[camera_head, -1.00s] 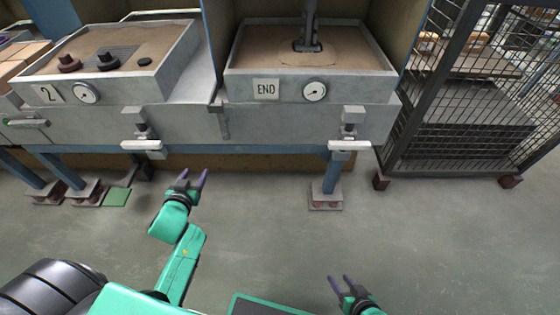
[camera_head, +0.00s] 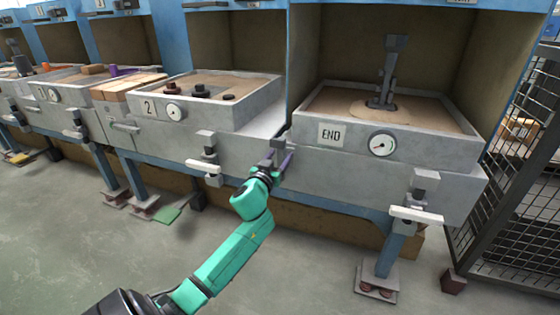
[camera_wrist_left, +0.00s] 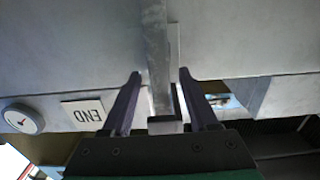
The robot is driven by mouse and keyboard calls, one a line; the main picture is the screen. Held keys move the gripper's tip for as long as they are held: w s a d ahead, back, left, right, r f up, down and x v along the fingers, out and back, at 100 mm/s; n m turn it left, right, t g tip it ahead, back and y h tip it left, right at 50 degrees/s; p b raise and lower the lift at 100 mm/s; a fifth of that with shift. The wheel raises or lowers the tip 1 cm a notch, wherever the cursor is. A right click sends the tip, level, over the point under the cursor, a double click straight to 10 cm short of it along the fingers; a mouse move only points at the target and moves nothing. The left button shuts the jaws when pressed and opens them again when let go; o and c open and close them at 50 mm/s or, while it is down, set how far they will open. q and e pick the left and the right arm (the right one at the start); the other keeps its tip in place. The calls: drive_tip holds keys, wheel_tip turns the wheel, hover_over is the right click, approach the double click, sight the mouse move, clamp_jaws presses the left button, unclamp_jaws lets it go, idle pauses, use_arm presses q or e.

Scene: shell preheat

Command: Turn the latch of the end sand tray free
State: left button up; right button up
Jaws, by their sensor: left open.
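The end sand tray (camera_head: 455,150) is a grey box of sand with an END plate (camera_head: 331,134) and a round dial (camera_head: 382,145). A grey upright bar, which looks like its latch (camera_head: 279,144), hangs at the tray's left front corner. My left gripper (camera_head: 266,170) is at this bar, its purple fingers apart. In the left wrist view, the latch bar (camera_wrist_left: 158,60) runs between the open fingers (camera_wrist_left: 160,75), with gaps on both sides. Its block-like end sits near the palm. The fingers partly hide the bar in the head view. My right gripper is out of view.
Tray 2 (camera_head: 190,110) adjoins on the left. A grey stand (camera_head: 390,75) rises from the end tray's sand. A mesh cage (camera_head: 510,200) stands at right. The floor in front is clear.

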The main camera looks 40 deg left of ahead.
use_arm(q)
drive_tip(key=shift+w+a, duration=0.1)
drive_tip(key=shift+w, duration=0.1)
clamp_jaws()
drive_tip(key=shift+f, duration=0.1)
idle(1.2)
